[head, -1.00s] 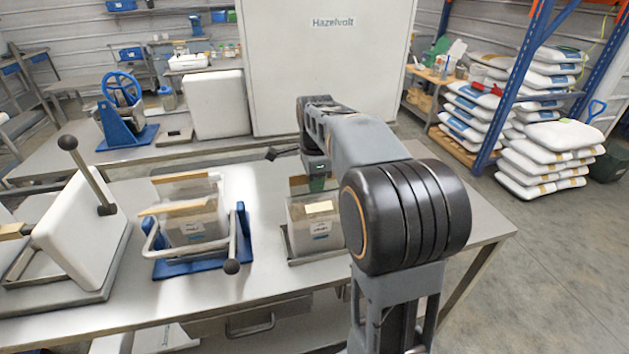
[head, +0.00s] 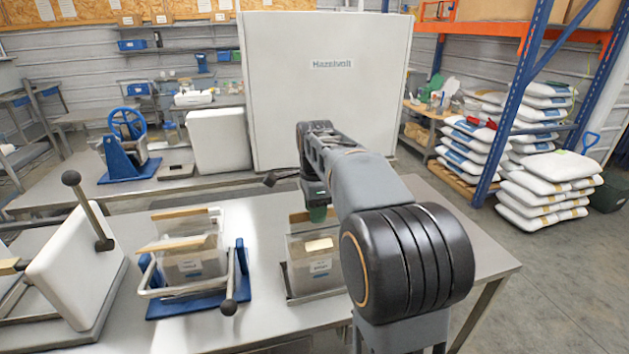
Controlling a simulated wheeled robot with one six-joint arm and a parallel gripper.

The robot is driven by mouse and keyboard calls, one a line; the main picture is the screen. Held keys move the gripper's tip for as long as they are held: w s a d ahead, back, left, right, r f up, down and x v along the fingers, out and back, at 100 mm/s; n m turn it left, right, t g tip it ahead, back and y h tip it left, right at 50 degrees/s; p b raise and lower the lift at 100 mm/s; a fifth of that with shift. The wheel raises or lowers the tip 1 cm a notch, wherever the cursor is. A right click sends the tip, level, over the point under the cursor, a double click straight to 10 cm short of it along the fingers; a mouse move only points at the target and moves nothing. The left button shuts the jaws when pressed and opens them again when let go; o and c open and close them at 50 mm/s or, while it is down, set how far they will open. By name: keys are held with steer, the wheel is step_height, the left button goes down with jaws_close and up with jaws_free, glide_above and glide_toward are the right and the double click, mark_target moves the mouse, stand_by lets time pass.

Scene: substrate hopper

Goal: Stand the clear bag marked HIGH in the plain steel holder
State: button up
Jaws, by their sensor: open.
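My gripper (head: 317,209) hangs at the end of my arm, with its green part at the top of a clear bag (head: 308,273) on the right of the near bench. Its jaws are open, but the fingertips are hard to make out. This bag stands upright in a low plain grey steel holder (head: 291,299), with a wooden strip and a pale label; my arm hides its right side. Another clear bag (head: 196,265) with wooden strips stands in a blue-based holder (head: 165,304) with a steel rail. The label print is too small to read, so I cannot tell which is marked HIGH.
A white slanted panel (head: 75,270) with a black-knobbed lever (head: 88,212) stands at the left. Bare bench top (head: 460,240) lies right of my arm.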

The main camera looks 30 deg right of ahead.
step_height(320, 180, up, 11)
steer(key=p, duration=0.1)
steer(key=s+a+f+n+t, duration=0.2)
steer(key=s+a+f+n, duration=0.2)
steer(key=s+f+n, duration=0.4)
steer(key=s+a+f+n+t, duration=0.1)
steer(key=s+a+f+n, duration=0.4)
steer(key=s+f+n, duration=0.3)
steer(key=f+n, duration=0.1)
steer(key=n, duration=0.3)
steer(key=shift+a+t, duration=0.25)
steer(key=shift+t, duration=0.15)
steer(key=shift+f, duration=0.1)
